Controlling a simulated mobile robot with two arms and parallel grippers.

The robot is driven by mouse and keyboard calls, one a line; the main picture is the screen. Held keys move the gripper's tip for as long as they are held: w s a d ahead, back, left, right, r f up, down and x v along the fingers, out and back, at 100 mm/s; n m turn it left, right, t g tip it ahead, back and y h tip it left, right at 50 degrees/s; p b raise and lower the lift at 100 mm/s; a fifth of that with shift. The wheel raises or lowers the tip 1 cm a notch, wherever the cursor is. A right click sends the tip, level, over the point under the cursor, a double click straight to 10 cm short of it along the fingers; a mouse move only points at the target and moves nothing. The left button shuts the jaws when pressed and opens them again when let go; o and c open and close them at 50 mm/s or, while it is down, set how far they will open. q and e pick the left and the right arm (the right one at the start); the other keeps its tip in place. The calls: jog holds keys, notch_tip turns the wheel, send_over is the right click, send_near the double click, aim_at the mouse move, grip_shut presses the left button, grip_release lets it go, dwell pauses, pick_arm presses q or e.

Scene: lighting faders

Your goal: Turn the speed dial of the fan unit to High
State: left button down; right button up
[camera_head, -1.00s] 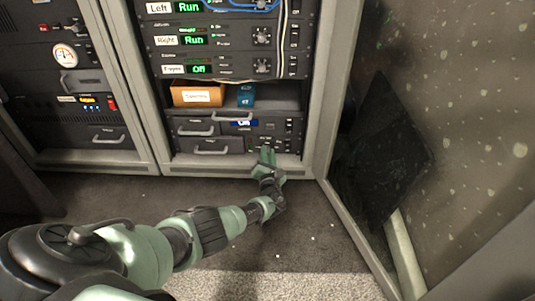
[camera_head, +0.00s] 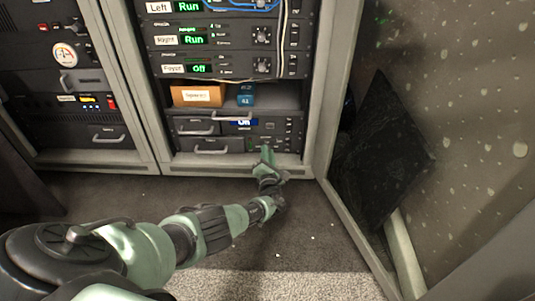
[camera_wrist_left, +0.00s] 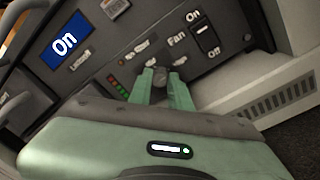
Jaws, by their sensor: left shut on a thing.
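The fan unit (camera_head: 278,133) is the lowest panel in the middle rack. In the left wrist view its panel (camera_wrist_left: 115,62) fills the upper part, with a blue screen (camera_wrist_left: 65,42) reading "On". A switch (camera_wrist_left: 205,38) marked Fan, On and Off is beside the dial. The speed dial (camera_wrist_left: 160,72) is a small dark knob, partly hidden between my fingertips. My left gripper (camera_wrist_left: 163,78) is shut on the dial. The dial's setting is too small to read. My right gripper is not in view.
Drawers with handles (camera_head: 212,146) lie left of the fan unit. A shelf above holds an orange box (camera_head: 197,95) and a blue box (camera_head: 246,95).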

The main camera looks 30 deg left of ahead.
pick_arm(q)
jog(key=c, duration=1.3)
grip_release()
jog(key=shift+s+d+r+p, duration=0.1)
jog(key=shift+s+d+p, duration=0.15)
jog(key=shift+p, duration=0.1)
jog(key=p+v, duration=0.4)
jog(key=v, duration=0.3)
jog(key=shift+p, duration=0.35)
jog(key=shift+s, duration=0.1)
